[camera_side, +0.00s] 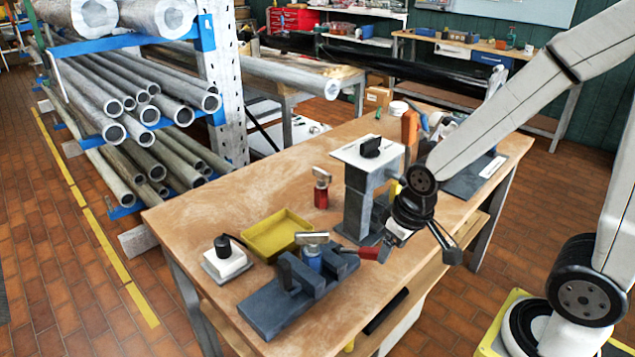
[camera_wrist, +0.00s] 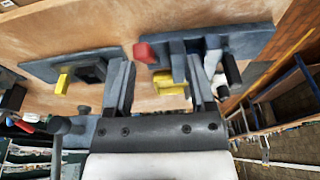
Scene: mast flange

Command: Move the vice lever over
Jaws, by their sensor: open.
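The blue-grey vice (camera_side: 275,308) stands at the front edge of the wooden bench, with a blue-bodied part with a metal top (camera_side: 312,255) between its jaws. Its lever has a red grip (camera_side: 367,253) on a dark rod and sticks out to the right. My gripper (camera_side: 384,247) is low beside the red grip; its fingers are partly hidden in the side view. In the wrist view my gripper (camera_wrist: 158,75) has its two dark fingers spread, with the red grip (camera_wrist: 145,53) showing between and beyond the tips. I cannot tell whether they touch it.
A tall grey stand (camera_side: 357,205) with a white top plate rises just behind my gripper. A yellow tray (camera_side: 275,235), a white block with a black knob (camera_side: 226,260) and a red-bodied part (camera_side: 321,190) sit on the bench (camera_side: 195,215).

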